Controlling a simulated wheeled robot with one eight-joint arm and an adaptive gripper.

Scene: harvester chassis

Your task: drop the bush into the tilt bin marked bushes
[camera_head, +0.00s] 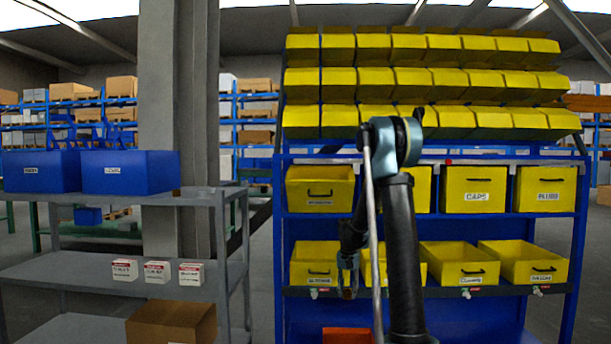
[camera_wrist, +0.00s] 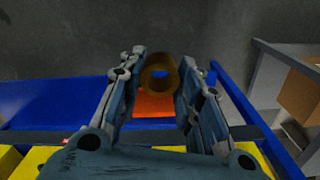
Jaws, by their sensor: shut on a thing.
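The bush is a brown ring with a hole through it; in the wrist view the bush (camera_wrist: 160,57) sits between the fingertips of my gripper (camera_wrist: 161,66). In the head view my gripper (camera_head: 348,285) points down in front of the rack, at the height of the lower bin row, with a small brownish bit at its tip. Yellow bins with handles and white labels stand in two rows; CAPS (camera_head: 477,180) is readable. The upper left bin (camera_head: 320,178) and lower left bin (camera_head: 316,252) have labels too small to read. I cannot tell which is marked bushes. My arm hides part of both rows.
The blue rack (camera_head: 282,225) holds the bins, with several small yellow bins above. An orange thing (camera_head: 347,336) lies low in the rack, below my gripper. A grey shelf (camera_head: 70,269) at left carries blue bins (camera_head: 128,171), small white boxes and a cardboard box (camera_head: 170,322).

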